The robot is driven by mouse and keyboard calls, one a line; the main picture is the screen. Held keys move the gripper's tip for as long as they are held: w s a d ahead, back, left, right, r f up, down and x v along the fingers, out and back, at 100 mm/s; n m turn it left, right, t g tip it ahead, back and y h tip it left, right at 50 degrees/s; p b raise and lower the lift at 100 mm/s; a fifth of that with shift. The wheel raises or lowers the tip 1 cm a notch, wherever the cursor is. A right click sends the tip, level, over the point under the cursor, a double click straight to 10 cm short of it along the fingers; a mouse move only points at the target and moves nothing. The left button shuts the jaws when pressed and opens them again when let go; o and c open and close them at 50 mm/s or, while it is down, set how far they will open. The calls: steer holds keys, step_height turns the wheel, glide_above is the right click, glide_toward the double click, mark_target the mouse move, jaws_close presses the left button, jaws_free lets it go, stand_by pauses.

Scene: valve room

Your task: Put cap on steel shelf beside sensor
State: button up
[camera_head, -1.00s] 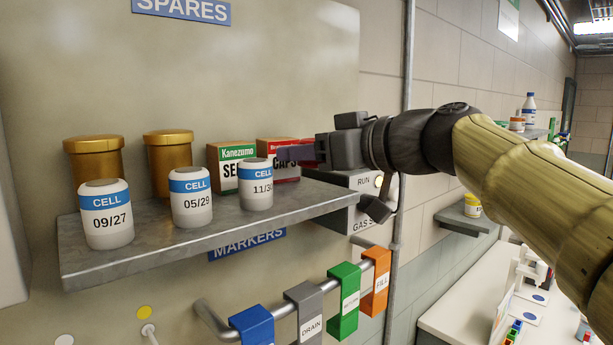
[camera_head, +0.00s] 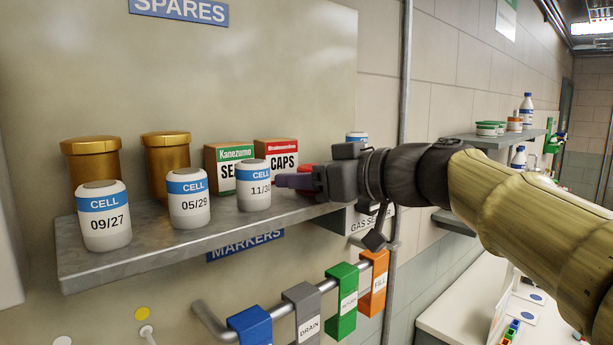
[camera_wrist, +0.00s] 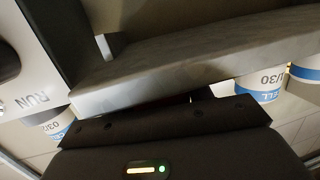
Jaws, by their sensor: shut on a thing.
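My gripper (camera_head: 300,182) is low over the right end of the steel shelf (camera_head: 140,262), with its dark fingers pointing left close to the cell jar marked 11/30 (camera_head: 254,190). It is shut on a red piece (camera_head: 306,169), apparently the cap. Only a sliver of it shows above the fingers; the rest is hidden. I cannot tell whether it touches the shelf. The grey gas sensor box (camera_head: 362,221) is partly hidden behind my gripper, at the shelf's right end. The wrist view shows the shelf edge (camera_wrist: 180,72) and the sensor's RUN face (camera_wrist: 35,75).
Two more cell jars (camera_head: 104,217), gold canisters (camera_head: 166,165), a seals box (camera_head: 226,160) and a caps box (camera_head: 277,151) crowd the shelf. Another blue-topped jar (camera_head: 357,137) shows behind my gripper. Coloured marker tags (camera_head: 342,303) hang on a rail below.

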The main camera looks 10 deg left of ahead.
steer(key=shift+f, duration=0.2)
steer(key=o, duration=0.9)
steer(key=shift+r, duration=0.1)
steer(key=shift+o, duration=0.2)
steer(key=shift+r, duration=0.1)
steer(key=shift+d, duration=0.1)
steer(key=b+v, duration=0.3)
steer(key=v, duration=0.9)
steer(key=shift+b, duration=0.35)
